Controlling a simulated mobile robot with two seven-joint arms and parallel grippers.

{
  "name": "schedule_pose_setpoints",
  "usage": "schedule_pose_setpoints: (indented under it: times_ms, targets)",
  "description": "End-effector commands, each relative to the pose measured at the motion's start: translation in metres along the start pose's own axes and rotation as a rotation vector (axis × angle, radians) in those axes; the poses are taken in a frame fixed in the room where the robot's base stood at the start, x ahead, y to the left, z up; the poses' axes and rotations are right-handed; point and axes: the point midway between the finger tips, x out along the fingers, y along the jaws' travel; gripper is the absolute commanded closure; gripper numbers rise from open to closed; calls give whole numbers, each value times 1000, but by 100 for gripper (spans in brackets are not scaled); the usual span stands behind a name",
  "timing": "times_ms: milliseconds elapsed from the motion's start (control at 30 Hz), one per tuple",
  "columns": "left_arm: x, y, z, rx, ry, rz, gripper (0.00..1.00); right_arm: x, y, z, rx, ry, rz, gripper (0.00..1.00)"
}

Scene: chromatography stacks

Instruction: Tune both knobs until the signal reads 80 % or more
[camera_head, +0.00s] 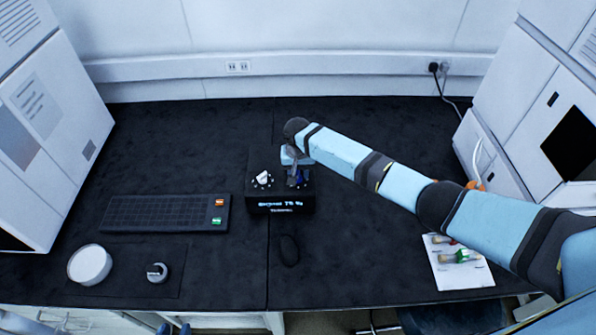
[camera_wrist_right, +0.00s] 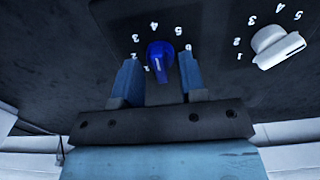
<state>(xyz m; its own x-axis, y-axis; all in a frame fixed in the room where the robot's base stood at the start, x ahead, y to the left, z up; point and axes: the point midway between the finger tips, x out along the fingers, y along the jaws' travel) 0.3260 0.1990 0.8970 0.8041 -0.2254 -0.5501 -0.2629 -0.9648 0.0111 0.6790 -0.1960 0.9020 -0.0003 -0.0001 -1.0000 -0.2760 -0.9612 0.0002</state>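A black tuner box (camera_head: 262,197) stands on the dark bench with a white knob (camera_head: 263,179) at left and a blue knob (camera_head: 298,178) at right. Its front display (camera_head: 281,204) is small and seems to read signal 75 %. My right gripper (camera_head: 293,163) is over the blue knob and partly hides it. In the right wrist view, the right gripper (camera_wrist_right: 160,80) is open, with one finger on each side of the blue knob (camera_wrist_right: 160,58) and gaps between. The white knob (camera_wrist_right: 275,45) lies outside the fingers. Two blue tips at the bottom edge look like my left gripper (camera_head: 175,329), apart and empty.
A white sheet with vials (camera_head: 459,277) lies at right. Large white instruments flank the bench.

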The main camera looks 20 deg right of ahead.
Motion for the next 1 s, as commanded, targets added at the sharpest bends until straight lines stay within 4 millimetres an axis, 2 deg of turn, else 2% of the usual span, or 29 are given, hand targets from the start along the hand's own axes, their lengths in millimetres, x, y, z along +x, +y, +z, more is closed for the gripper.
schedule_pose_setpoints:
  times_ms: [167,267,700,833,1000]
  targets:
    - [0,0,0,0,0,0,62,-6,0,0,0,1,-1,62]
    - [0,0,0,0,0,0,62,-20,0,-1,0,2,-2,62]
    - [5,1,6,-1,-1,3,62,-114,0,0,0,3,-1,62]
    - [6,2,7,-2,0,4,62,-130,0,0,0,1,-1,62]
    - [6,2,6,-1,1,5,62,-138,0,0,0,0,0,62]
